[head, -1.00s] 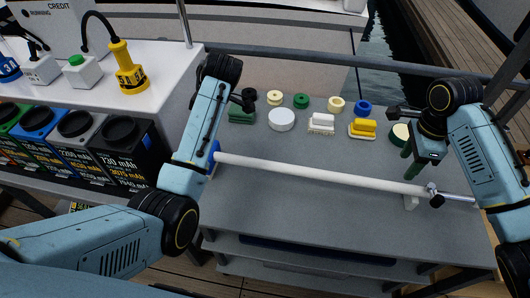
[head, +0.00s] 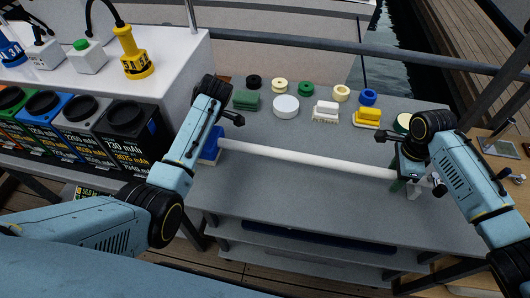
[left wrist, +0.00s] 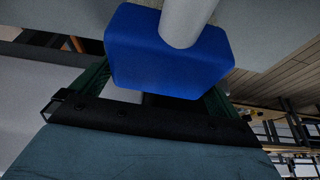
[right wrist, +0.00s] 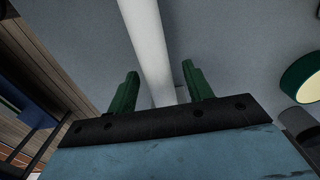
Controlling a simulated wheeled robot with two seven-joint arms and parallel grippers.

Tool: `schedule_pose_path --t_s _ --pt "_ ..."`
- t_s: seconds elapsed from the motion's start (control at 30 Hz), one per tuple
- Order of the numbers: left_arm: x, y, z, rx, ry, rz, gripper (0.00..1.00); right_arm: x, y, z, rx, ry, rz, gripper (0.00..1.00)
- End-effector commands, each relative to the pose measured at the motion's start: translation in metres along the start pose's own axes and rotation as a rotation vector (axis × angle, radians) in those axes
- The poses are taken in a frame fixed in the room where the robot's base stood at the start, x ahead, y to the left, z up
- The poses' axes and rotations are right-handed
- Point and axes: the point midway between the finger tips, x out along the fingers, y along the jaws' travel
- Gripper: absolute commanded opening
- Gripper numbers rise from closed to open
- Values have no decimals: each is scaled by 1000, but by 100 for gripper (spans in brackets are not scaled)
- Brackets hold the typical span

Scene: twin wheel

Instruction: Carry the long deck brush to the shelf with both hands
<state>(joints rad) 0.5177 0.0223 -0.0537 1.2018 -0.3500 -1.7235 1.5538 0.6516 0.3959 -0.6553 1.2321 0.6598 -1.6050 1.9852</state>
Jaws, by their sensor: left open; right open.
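The long deck brush lies across the grey table, its white pole (head: 300,158) running from left to right. Its blue head (head: 211,143) is at the left end and also fills the top of the left wrist view (left wrist: 165,52). My left gripper (left wrist: 150,90) is open, with its green fingers on either side of the blue head; contact cannot be told. My right gripper (right wrist: 160,92) is open, with its green fingers on either side of the white pole (right wrist: 148,45) near its right end. In the head view the right gripper (head: 402,180) partly hides that end.
Several pads and rolls stand along the table's back, including a white disc (head: 286,106) and a yellow brush (head: 367,118). A rail (head: 330,46) runs behind. A white counter (head: 180,60) with battery bins (head: 130,130) stands left. Shelves (head: 300,262) lie below the tabletop.

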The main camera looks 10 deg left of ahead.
Motion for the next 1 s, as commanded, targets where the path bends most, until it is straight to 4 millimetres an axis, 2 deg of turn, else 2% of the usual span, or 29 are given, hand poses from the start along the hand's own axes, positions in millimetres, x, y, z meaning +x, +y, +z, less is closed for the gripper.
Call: schedule_pose_path --t_s 0.1,0.2,0.57,0.67,0.93,1.0 --pt "15 0 -1 1 2 -1 100 15 0 0 0 -1 2 51" --pt "22 0 0 1 1 -1 100 22 0 0 -1 0 1 51" --pt "26 0 0 0 0 1 100 26 0 0 -1 -1 -1 51" --pt "26 0 0 0 1 1 90 26 0 0 -1 -1 -1 40" --pt "26 0 0 0 1 1 54 26 0 0 0 -1 -1 5" --pt "26 0 0 0 1 1 45 26 0 0 0 -1 -1 0"
